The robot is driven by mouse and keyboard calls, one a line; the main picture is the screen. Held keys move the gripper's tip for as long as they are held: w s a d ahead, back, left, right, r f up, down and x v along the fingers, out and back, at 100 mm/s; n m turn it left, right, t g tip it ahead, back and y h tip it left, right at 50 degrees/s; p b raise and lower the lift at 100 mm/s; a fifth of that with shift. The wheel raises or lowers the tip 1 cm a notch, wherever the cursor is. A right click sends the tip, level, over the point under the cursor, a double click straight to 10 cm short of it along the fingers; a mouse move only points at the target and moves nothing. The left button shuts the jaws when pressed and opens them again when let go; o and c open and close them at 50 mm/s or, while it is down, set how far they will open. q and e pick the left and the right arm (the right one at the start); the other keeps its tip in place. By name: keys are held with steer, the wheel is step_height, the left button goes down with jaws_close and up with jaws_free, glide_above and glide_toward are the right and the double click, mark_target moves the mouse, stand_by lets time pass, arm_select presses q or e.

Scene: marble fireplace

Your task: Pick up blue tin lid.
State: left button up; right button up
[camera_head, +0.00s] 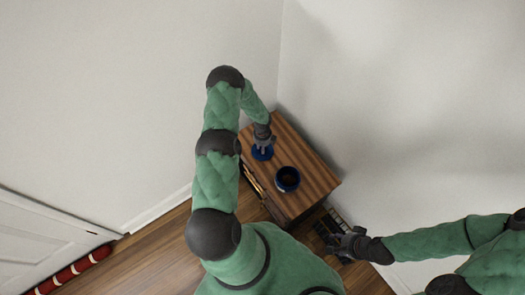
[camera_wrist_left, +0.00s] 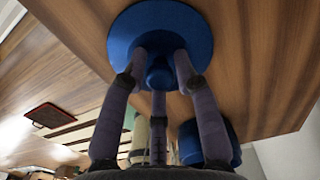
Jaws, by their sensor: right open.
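The blue tin lid (camera_head: 262,154) is a round disc with a knob, near the far left part of the small wooden cabinet top (camera_head: 307,160). My left gripper (camera_head: 265,142) is over it. In the left wrist view the lid (camera_wrist_left: 160,25) is large, and the fingers of the left gripper (camera_wrist_left: 160,62) stand around its knob. Whether they press on the knob is not clear. The open blue tin (camera_head: 288,179) stands beside the lid, with a dark inside; part of it shows in the left wrist view (camera_wrist_left: 212,143). My right gripper (camera_head: 345,243) is open and empty, low beside the cabinet.
White walls (camera_head: 400,90) meet in a corner right behind the cabinet. A white door (camera_head: 40,245) with a red striped roll (camera_head: 72,271) is at the lower left. Wooden floor (camera_head: 150,255) is clear between.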

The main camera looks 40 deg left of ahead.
arm_select(q)
jaws_close()
